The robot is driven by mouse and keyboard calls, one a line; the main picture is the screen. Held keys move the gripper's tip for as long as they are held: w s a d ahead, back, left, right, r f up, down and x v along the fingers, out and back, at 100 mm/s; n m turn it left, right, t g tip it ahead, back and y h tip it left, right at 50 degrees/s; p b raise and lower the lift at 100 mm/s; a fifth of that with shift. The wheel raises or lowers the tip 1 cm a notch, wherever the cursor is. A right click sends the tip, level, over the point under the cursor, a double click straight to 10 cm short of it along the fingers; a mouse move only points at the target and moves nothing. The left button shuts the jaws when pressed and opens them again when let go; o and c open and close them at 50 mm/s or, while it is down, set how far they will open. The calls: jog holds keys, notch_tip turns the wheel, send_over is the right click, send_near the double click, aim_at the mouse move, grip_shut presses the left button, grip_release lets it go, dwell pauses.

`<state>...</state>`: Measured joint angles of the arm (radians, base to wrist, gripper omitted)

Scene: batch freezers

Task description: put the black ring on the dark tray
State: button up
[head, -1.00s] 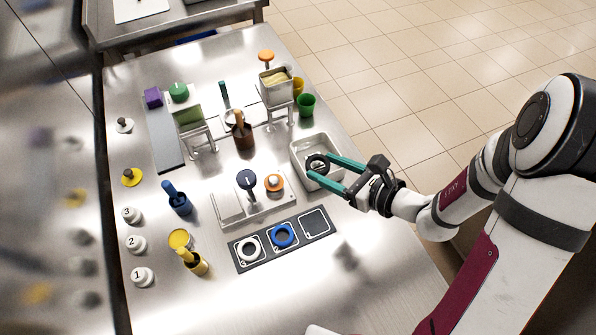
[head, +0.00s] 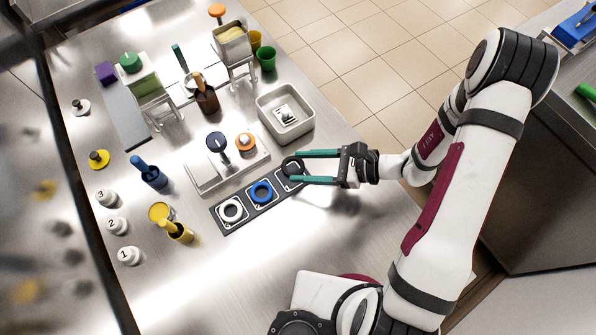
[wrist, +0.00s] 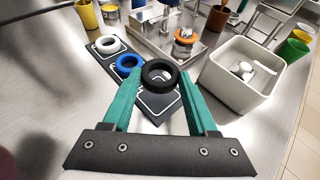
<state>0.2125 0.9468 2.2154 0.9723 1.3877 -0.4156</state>
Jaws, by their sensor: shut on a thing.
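My gripper (head: 297,167) is shut on the black ring (head: 291,165), its teal fingers on either side of it. In the wrist view the black ring (wrist: 159,73) sits between the fingertips, over the right-hand square of the dark tray (wrist: 155,104). In the head view the dark tray (head: 225,226) lies on the steel table, and the ring covers part of its right end. The ring appears above the tray; whether it touches cannot be told. A white ring (head: 231,210) and a blue ring (head: 262,191) lie on the tray's other squares.
A pale bin (head: 286,123) stands behind the tray's right end. A steel stand with dark and orange knobs (head: 229,167) is just behind the tray. The table front is clear.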

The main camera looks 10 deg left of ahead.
aim_at(302, 174)
jog(key=shift+a+f, duration=0.2)
jog(key=shift+f, duration=0.9)
jog(key=shift+a+f, duration=0.15)
jog(key=shift+f, duration=0.95)
jog(key=shift+f, duration=0.1)
jog(key=o, duration=1.3)
